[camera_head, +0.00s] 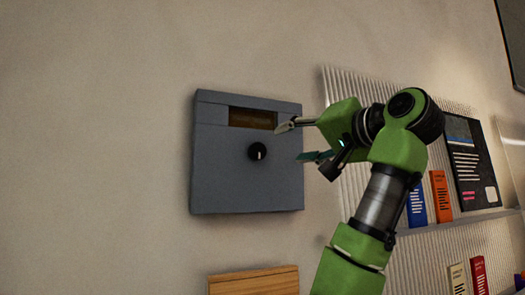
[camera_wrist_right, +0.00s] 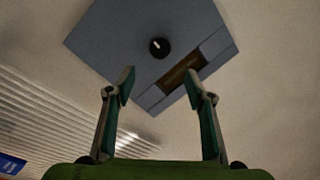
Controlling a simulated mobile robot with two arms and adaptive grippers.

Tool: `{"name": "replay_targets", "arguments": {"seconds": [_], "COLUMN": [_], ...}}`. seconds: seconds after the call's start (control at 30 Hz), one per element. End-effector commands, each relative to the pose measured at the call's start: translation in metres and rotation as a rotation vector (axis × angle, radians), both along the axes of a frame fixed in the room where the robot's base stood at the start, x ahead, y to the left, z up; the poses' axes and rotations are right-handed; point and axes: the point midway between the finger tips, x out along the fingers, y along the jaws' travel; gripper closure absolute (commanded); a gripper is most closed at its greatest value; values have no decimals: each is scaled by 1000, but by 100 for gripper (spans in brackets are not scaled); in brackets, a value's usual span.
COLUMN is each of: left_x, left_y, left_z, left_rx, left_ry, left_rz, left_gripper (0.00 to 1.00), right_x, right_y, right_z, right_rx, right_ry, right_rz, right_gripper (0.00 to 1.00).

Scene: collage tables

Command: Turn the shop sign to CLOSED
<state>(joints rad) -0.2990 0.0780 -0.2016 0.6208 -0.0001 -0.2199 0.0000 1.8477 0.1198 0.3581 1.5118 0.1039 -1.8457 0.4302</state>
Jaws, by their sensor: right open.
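The shop sign is a grey-blue box (camera_head: 225,180) on the wall. It has a brownish window (camera_head: 252,118) near its top, with no readable word in it, and a round black knob (camera_head: 257,151) with a white mark below the window. My right gripper (camera_head: 298,142) is open and empty, just right of the knob and apart from it. In the right wrist view, the knob (camera_wrist_right: 159,48) shows beyond and between the two fingertips (camera_wrist_right: 163,84), and the window (camera_wrist_right: 183,75) lies to its right. My left gripper is not in view.
A ribbed panel with shelves (camera_head: 450,222) is to the right, behind my right arm, holding a blue box (camera_head: 416,206), an orange box (camera_head: 440,196) and a black poster (camera_head: 470,165). A wooden piece (camera_head: 254,282) is below the sign. The wall left of the sign is bare.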

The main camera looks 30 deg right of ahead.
Motion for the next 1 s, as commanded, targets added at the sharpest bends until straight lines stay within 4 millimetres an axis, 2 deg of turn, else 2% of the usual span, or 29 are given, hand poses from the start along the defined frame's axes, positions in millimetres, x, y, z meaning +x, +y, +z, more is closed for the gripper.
{"name": "replay_targets", "arguments": {"seconds": [0.17, 0.4, 0.6, 0.8, 1.0], "left_x": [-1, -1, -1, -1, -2], "left_y": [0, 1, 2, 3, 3], "left_z": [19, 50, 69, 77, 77], "left_rx": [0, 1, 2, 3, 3], "left_ry": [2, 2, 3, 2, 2], "left_rz": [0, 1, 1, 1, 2], "left_gripper": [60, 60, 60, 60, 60], "right_x": [27, 79, 113, 131, 134], "right_y": [3, 8, 12, 13, 13], "right_z": [3, 5, 3, 1, -1], "right_rx": [1, 0, 0, 0, -1], "right_ry": [7, 6, 5, 3, 1], "right_rz": [2, 2, 2, 0, 0], "right_gripper": [51, 51, 51, 51, 51]}}
